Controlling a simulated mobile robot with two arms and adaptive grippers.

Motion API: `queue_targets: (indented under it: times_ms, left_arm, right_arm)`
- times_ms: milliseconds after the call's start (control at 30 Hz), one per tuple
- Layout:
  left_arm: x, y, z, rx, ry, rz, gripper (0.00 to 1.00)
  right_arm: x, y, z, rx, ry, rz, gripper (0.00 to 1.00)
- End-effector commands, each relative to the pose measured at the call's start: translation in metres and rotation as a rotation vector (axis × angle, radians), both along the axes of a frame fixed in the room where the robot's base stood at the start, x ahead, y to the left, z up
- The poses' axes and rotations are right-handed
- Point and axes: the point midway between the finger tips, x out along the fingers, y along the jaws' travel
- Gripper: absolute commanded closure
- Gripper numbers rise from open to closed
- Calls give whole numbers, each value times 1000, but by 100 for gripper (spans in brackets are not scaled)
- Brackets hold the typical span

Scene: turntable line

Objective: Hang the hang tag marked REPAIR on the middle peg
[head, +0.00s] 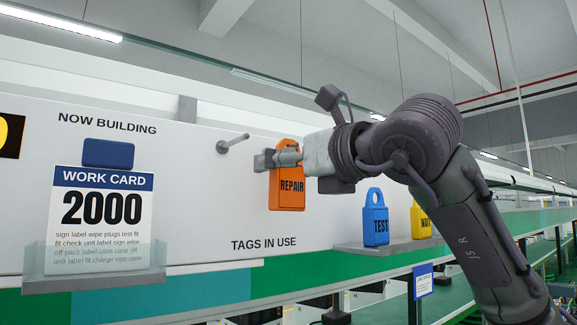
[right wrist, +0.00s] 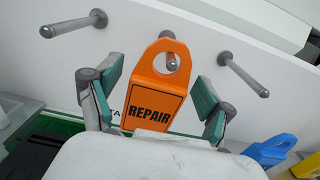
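The orange REPAIR tag (head: 288,193) hangs against the white board in the head view, its top partly hidden by my right gripper (head: 275,158). In the right wrist view the REPAIR tag (right wrist: 152,98) is upright, its loop around the middle peg (right wrist: 170,62), whose end shows in the hole. My right gripper (right wrist: 160,70) is open there, with one finger on each side of the tag and a gap on both sides. The left peg (right wrist: 72,24) and right peg (right wrist: 243,75) are bare. My left gripper is not in view.
A blue TEST tag (head: 375,222) and a yellow tag (head: 420,221) stand on a grey shelf (head: 350,247) to the right. A work card (head: 103,215) sits in a clear holder at the left. A bare peg (head: 232,143) sticks out left of my gripper.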

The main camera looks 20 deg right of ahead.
Motion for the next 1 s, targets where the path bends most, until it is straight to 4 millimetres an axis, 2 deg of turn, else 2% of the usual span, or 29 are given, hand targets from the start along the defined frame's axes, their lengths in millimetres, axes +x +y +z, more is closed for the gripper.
queue_targets:
  times_ms: [367, 467, 800, 1000]
  left_arm:
    - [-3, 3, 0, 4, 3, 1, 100]
    - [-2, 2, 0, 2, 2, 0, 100]
    - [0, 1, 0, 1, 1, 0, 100]
    - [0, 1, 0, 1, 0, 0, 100]
  right_arm:
    - [-5, -2, 0, -1, -1, -1, 16]
    - [-17, -6, 1, 0, -3, 0, 16]
    - [-83, -31, 0, 0, -3, -1, 16]
    - [-107, -40, 0, 0, -2, 0, 16]
